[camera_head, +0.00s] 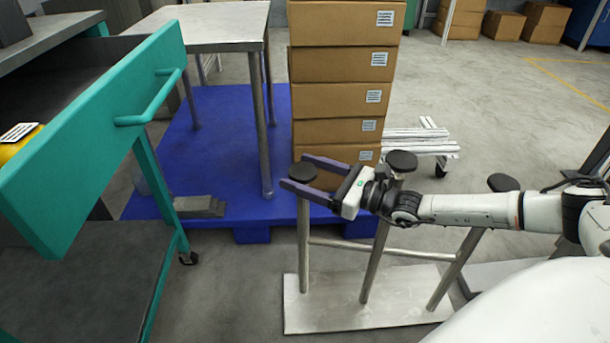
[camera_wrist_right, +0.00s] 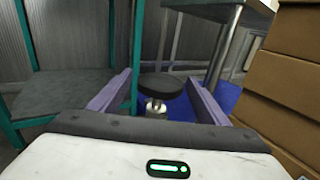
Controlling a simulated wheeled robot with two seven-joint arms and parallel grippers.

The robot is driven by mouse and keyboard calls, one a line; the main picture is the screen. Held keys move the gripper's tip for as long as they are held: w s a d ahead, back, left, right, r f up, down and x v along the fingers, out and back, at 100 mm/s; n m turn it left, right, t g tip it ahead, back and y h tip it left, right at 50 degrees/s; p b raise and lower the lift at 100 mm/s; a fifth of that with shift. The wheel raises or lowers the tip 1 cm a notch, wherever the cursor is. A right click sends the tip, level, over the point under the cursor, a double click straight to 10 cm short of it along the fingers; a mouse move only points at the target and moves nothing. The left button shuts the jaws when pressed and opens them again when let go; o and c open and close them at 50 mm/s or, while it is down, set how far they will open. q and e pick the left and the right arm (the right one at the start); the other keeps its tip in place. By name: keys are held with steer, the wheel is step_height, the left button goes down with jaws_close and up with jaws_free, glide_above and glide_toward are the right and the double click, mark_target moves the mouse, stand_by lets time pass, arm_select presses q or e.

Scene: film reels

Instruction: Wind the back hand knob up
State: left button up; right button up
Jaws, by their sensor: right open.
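Three round black knobs top metal posts on a pale base plate (camera_head: 350,312) in the head view. The left knob (camera_head: 302,172) lies between the purple fingers of my right gripper (camera_head: 294,171), near their tips. In the right wrist view this knob (camera_wrist_right: 160,88) shows between the open fingers (camera_wrist_right: 160,78), with a gap on each side and a bright metal neck below. The middle knob (camera_head: 401,161) is beside my right wrist, and the right knob (camera_head: 503,183) is behind my forearm. I cannot tell which one is the back hand knob. My left gripper is not in view.
A stack of cardboard boxes (camera_head: 345,68) stands just behind the gripper on a blue pallet (camera_head: 215,150). A metal table (camera_head: 205,25) is also there. A teal drawer unit (camera_head: 100,130) fills the left. Grey floor lies between it and the posts.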

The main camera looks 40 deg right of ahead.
steer(key=shift+a+m+t+h, duration=0.1)
steer(key=shift+m+t+h, duration=0.2)
steer(key=shift+m+h, duration=0.3)
